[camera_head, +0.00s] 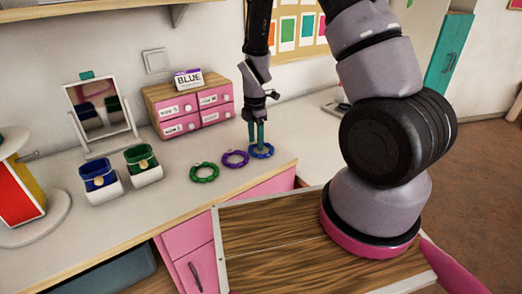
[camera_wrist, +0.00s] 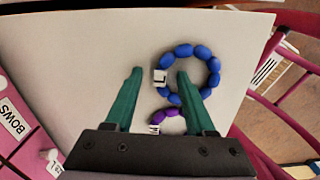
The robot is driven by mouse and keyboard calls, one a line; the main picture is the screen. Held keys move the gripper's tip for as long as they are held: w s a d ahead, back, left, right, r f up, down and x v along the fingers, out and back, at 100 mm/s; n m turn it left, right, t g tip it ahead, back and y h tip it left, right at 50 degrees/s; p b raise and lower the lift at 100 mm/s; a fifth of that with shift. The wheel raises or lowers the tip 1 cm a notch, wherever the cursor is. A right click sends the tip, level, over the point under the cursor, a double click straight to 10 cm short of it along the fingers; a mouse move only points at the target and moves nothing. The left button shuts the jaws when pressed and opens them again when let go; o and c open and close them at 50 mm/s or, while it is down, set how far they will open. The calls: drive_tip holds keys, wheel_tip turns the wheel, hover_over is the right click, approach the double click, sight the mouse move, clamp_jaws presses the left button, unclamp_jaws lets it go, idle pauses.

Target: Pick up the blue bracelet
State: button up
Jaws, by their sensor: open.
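The blue bracelet (camera_head: 268,154) lies on the pale counter at the right end of a row of bracelets. In the wrist view it is a ring of blue beads (camera_wrist: 203,53) with a white letter cube on its left side. My gripper (camera_head: 259,147) points down at it with green fingers. In the wrist view my gripper (camera_wrist: 159,74) is open, with the right fingertip over the inside of the ring and the left one outside it. The ring's left side, with the cube, appears between the fingers. Whether the fingertips touch the counter I cannot tell.
A purple bracelet (camera_head: 236,166) and a green bracelet (camera_head: 204,180) lie to the left. Blue (camera_head: 101,186) and green (camera_head: 145,171) boxes on stands, a mirror (camera_head: 97,105) and a pink drawer unit (camera_head: 182,116) stand farther left and behind. The counter's edge (camera_head: 272,173) is close in front.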

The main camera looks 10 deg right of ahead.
clamp_jaws()
drive_tip(key=shift+r, duration=0.1)
